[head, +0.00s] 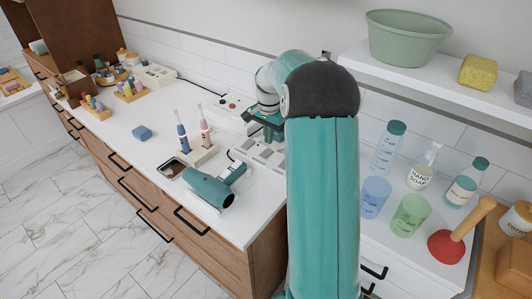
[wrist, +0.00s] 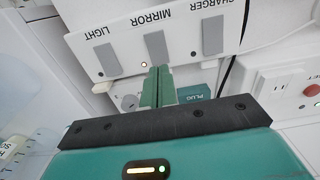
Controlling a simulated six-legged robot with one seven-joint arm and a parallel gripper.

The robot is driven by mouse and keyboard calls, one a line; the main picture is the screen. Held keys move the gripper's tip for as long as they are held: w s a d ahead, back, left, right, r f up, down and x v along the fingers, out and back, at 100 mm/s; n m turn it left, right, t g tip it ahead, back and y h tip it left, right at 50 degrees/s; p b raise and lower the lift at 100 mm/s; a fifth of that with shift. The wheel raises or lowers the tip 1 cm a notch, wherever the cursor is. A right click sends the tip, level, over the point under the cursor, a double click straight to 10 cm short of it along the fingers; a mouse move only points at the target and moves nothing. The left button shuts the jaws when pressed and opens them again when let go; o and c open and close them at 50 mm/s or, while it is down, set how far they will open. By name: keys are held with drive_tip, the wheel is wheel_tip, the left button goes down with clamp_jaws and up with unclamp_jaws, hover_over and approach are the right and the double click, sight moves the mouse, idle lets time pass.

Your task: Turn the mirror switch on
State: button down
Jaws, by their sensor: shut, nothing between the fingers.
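The mirror switch (wrist: 156,47) is a grey rocker in the middle of a white switch panel (wrist: 126,57) in the wrist view, with its label upside down. The light switch (wrist: 107,59) is to its left and the charger switch (wrist: 212,35) to its right. My gripper (wrist: 161,70) is shut and empty, its green fingertips just below the mirror switch in the picture. I cannot tell whether they touch it. A small pale dot shows beside the fingertips. In the head view the switch panel (head: 262,154) is partly hidden by my arm.
Toothbrushes (head: 182,137) and a teal hair dryer (head: 211,188) stand or lie close to the panel on the white counter (head: 110,150). A red-buttoned box (head: 228,110) is behind. A cable runs beside the panel. A shelf (head: 430,82) juts out at right.

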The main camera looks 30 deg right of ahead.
sight(268, 151)
wheel_tip(268, 151, up, 4)
drive_tip(key=shift+f, duration=0.25)
idle(0.5)
drive_tip(key=s+a+r+n+t+h, duration=0.1)
drive_tip(key=s+a+r+n, duration=0.2)
drive_tip(key=s+a+r, duration=0.4)
drive_tip(key=s+a+r+n+t, duration=0.2)
drive_tip(key=s+a+r+n, duration=0.25)
drive_tip(key=a, duration=0.55)
drive_tip(key=s+a+n+t, duration=0.1)
drive_tip(key=s+a+n, duration=0.2)
drive_tip(key=s+a, duration=0.2)
drive_tip(key=s+a+n+t+y, duration=0.1)
drive_tip(key=s+a+n, duration=0.2)
drive_tip(key=s, duration=0.7)
drive_tip(key=shift+s+a+n+t, duration=0.3)
drive_tip(key=shift+a+n, duration=0.05)
drive_tip(key=shift+a, duration=0.6)
